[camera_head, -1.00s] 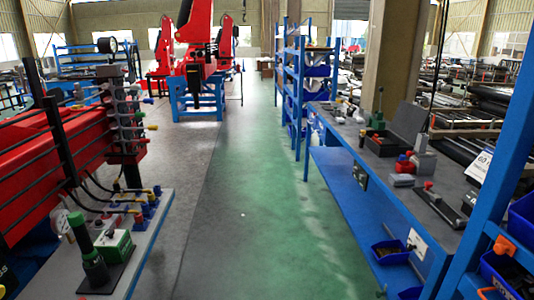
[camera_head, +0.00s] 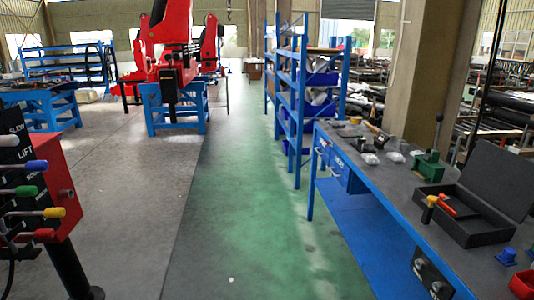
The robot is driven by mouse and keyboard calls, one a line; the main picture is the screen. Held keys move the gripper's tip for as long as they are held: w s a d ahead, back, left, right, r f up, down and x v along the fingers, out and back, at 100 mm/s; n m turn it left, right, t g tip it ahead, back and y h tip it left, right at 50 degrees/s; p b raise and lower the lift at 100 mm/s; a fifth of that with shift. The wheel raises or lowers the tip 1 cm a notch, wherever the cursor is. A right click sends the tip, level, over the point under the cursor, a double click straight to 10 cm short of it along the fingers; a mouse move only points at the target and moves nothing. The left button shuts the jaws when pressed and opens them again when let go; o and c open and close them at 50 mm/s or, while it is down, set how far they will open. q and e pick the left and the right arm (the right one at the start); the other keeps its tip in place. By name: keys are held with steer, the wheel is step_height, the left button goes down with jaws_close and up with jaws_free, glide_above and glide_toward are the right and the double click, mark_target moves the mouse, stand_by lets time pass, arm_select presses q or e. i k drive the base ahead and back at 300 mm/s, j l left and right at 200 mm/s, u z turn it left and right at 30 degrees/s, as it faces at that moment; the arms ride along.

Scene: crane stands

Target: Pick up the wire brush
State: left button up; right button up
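I cannot pick out the wire brush for sure. The grey-topped blue workbench (camera_head: 400,182) on the right carries several small tools. A small item with a tan handle (camera_head: 376,128) lies near its far end, too small to identify. An open black case (camera_head: 466,226) on the bench holds an orange-handled tool (camera_head: 446,205), with a yellow-topped tool (camera_head: 429,207) at its edge. Neither of my grippers is in view.
A green hand-lever device (camera_head: 428,165) stands on the bench beside the case. A blue shelf rack (camera_head: 301,85) stands beyond it. A red lever panel (camera_head: 58,185) is at the left edge. The green floor aisle (camera_head: 262,215) in the middle is clear.

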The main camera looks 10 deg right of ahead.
mark_target(374, 130)
steer(key=i+j+z, duration=0.25)
steer(key=i+z, duration=0.25)
steer(key=i, duration=0.35)
steer(key=i+j+z, duration=0.5)
steer(key=i, duration=0.3)
steer(key=i+j+z, duration=0.5)
steer(key=i+j, duration=0.15)
steer(key=j, duration=0.35)
steer(key=i+j+z, duration=0.15)
steer(key=i+j, duration=0.2)
steer(key=i+j+z, duration=0.1)
steer(key=i+j, duration=0.2)
steer(key=j, duration=0.2)
steer(key=i+j+z, duration=0.15)
steer(key=i+j, duration=0.15)
steer(key=j, duration=0.15)
